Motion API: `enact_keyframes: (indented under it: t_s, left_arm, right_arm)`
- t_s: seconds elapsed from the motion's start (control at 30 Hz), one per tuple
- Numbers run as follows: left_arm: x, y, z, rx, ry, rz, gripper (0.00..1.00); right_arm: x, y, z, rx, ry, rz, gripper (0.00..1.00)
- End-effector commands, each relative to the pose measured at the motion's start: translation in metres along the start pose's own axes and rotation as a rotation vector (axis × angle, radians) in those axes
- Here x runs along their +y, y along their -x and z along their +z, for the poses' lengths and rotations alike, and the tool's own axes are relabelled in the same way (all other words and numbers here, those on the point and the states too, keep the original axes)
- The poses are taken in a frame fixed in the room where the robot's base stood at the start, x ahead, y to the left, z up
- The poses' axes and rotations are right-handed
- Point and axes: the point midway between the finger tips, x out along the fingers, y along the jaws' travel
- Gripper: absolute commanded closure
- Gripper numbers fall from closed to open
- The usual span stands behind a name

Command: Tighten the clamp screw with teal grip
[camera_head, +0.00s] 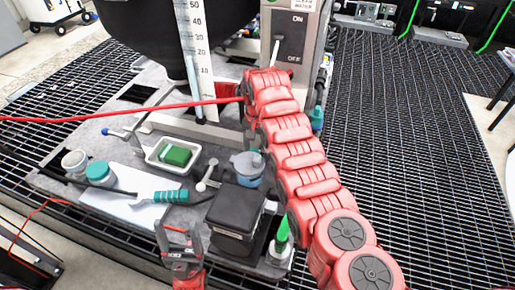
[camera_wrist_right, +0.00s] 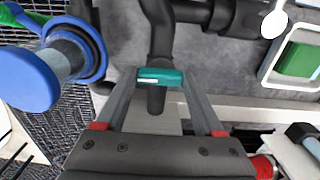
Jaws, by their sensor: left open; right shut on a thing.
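The teal grip (camera_wrist_right: 160,77) of the clamp screw is a short bar on a dark pipe or hose in the right wrist view. My right gripper (camera_wrist_right: 160,84) has its two grey fingers at the ends of the bar, shut on it. In the head view my red right arm hides that gripper and its hold. A small teal part (camera_head: 317,118) shows beside the grey switch box there; I cannot tell if it is the same grip. My left gripper (camera_head: 179,238) is open and empty near the front edge of the bench.
A green sponge (camera_head: 177,155) lies in a white tray (camera_head: 152,158). A blue valve wheel (camera_wrist_right: 28,80) is left of my right fingers.

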Motion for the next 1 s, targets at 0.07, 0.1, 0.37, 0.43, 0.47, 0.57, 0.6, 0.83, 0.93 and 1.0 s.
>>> enact_keyframes:
  t_s: [0.07,0.1,0.37,0.43,0.47,0.57,0.6,0.83,0.93,1.0]
  left_arm:
    - [0.0000,0.0000,0.0000,0.000,0.000,0.000,0.31]
    - [0.0000,0.0000,0.0000,0.000,0.000,0.000,0.31]
    - [0.0000,0.0000,0.0000,0.000,0.000,0.000,0.31]
    - [0.0000,0.0000,-0.0001,0.000,0.000,0.000,0.31]
    - [0.0000,-0.0001,-0.0001,0.000,0.000,0.000,0.31]
    - [0.0000,0.0000,0.0000,0.000,0.000,0.000,0.31]
    - [0.0000,0.0000,0.0000,0.000,0.000,0.000,0.31]
    - [0.0000,0.0001,0.0000,0.000,0.000,0.000,0.31]
    - [0.0000,0.0002,0.0000,0.000,0.000,0.000,0.31]
    - [0.0000,0.0006,0.0001,0.000,0.000,0.000,0.31]
  right_arm:
    - [-0.0003,0.0014,-0.0012,0.004,-0.012,-0.002,0.86]
    - [-0.0003,0.0014,-0.0012,0.004,-0.015,-0.002,0.86]
    - [-0.0003,0.0014,-0.0012,0.004,-0.021,-0.002,0.86]
    - [-0.0003,0.0014,-0.0012,0.004,-0.021,-0.002,0.86]
    - [-0.0003,0.0014,-0.0013,0.004,-0.021,-0.002,0.86]
    - [-0.0003,0.0014,-0.0013,0.004,-0.020,-0.002,0.21]
    - [-0.0002,0.0012,-0.0011,0.004,-0.020,-0.002,0.14]
    - [-0.0001,0.0007,-0.0006,0.002,-0.019,-0.001,0.00]
    - [-0.0001,0.0015,-0.0005,0.002,-0.019,-0.001,0.00]
    - [-0.0002,0.0053,-0.0006,0.002,-0.019,-0.001,0.00]
